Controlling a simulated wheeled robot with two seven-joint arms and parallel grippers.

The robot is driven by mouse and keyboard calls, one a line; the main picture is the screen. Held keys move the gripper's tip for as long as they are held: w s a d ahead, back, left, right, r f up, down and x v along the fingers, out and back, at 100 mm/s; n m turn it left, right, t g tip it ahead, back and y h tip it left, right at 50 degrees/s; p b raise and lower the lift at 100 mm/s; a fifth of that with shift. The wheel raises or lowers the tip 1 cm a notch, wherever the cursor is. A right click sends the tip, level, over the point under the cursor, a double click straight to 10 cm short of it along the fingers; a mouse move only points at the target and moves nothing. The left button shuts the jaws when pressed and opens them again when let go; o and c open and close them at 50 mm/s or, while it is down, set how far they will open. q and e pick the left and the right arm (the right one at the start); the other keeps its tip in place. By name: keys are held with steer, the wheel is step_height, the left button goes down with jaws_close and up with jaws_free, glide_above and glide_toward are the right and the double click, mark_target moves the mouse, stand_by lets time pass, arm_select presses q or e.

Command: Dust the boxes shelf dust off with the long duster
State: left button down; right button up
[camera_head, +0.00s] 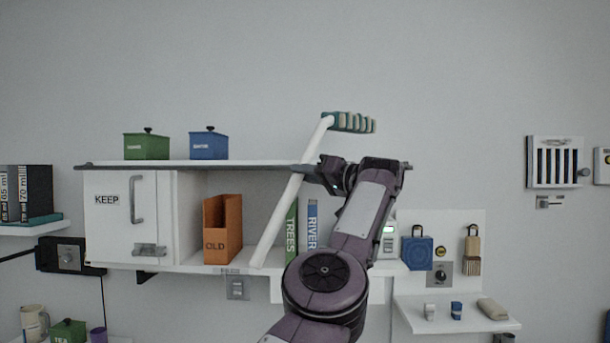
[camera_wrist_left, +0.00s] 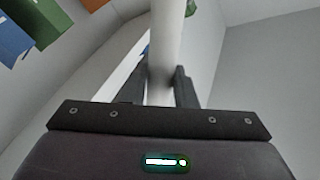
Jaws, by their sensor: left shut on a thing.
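The long duster has a white handle (camera_head: 279,218) and a teal and cream head (camera_head: 350,123). It is held tilted, with its head at the upper right above the shelf top and its lower end in front of the cabinet. My left gripper (camera_head: 316,172) is shut on the handle near the shelf's front edge; in the left wrist view the handle (camera_wrist_left: 166,45) runs between the two fingers (camera_wrist_left: 160,88). The boxes shelf (camera_head: 262,164) carries a green box (camera_head: 146,147) and a blue box (camera_head: 209,145) at its left. I cannot make out dust on it. My right gripper is not in view.
Below the shelf are a white KEEP door (camera_head: 118,230), an orange OLD file holder (camera_head: 222,230) and upright books (camera_head: 312,228). A board with padlocks (camera_head: 417,250) and a small shelf (camera_head: 455,316) are at right. The wall above is clear.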

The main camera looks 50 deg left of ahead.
arm_select(q)
steer(key=shift+f+b, duration=1.9)
steer(key=shift+f, duration=0.6)
stand_by(0.3)
